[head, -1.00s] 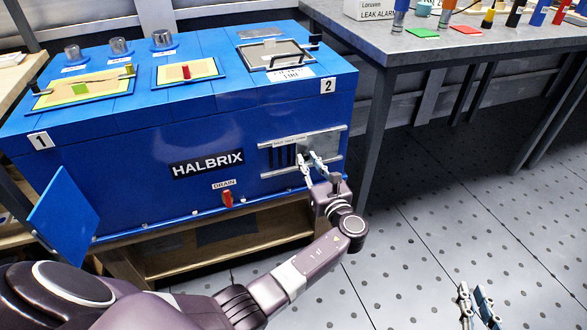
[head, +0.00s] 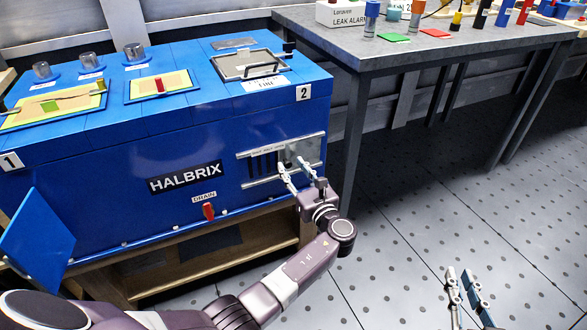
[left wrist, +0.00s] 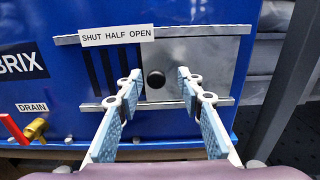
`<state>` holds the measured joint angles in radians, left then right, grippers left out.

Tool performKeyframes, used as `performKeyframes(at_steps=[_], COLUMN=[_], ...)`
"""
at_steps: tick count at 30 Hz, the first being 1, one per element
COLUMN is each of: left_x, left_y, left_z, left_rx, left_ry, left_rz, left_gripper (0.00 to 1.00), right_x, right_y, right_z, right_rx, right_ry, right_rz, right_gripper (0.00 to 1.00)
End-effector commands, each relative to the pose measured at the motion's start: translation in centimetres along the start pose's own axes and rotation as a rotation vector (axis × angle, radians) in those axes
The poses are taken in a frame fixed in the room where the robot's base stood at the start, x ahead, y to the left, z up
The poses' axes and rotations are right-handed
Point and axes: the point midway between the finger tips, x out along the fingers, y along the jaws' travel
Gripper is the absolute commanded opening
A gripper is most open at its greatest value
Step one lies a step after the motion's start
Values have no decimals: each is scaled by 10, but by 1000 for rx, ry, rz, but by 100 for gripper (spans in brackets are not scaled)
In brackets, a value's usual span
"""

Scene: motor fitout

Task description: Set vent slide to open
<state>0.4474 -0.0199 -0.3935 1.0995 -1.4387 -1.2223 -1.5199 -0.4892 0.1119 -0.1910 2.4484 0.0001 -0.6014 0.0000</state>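The vent slide (left wrist: 205,75) is a bare metal plate with a black round knob (left wrist: 155,79), between two rails on the blue HALBRIX box; the plate also shows in the head view (head: 309,151). Dark vent slots show left of the plate. The label (left wrist: 117,36) above reads SHUT HALF OPEN; the knob is just right of below the word OPEN. My left gripper (left wrist: 158,79) is open, its fingers on either side of the knob with gaps showing; it also shows in the head view (head: 292,163). My right gripper (head: 459,270) is open and empty above the floor.
A red drain handle (head: 208,211) sits low on the box, left of the vent. An open blue flap (head: 37,240) juts out at the front left. A grey table (head: 430,47) with several items stands to the right. The floor between is clear.

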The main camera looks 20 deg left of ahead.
Motion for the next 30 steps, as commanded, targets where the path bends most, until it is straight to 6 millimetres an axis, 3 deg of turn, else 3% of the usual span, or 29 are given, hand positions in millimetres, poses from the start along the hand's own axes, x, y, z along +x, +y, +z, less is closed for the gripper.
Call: performKeyframes(at_steps=[5, 12, 18, 23, 30], left_x=[-22, -75, -107, -118, -120], left_y=[-1, -1, -2, -2, -2], left_z=[-2, -2, -1, 0, 0], left_rx=[-1, -2, -1, -1, -1], left_ry=[3, 4, 2, 1, 0], left_rz=[-3, -4, -5, -4, -4], left_gripper=[35, 35, 35, 35, 35], right_x=[0, 0, 0, 0, 0], right_y=[0, 0, 0, 0, 0], right_z=[0, 0, 0, 0, 0], right_rx=[0, 0, 0, 0, 0], right_ry=[0, 0, 0, 0, -1], right_rz=[0, 0, 0, 0, 0], right_gripper=[13, 13, 13, 13, 13])
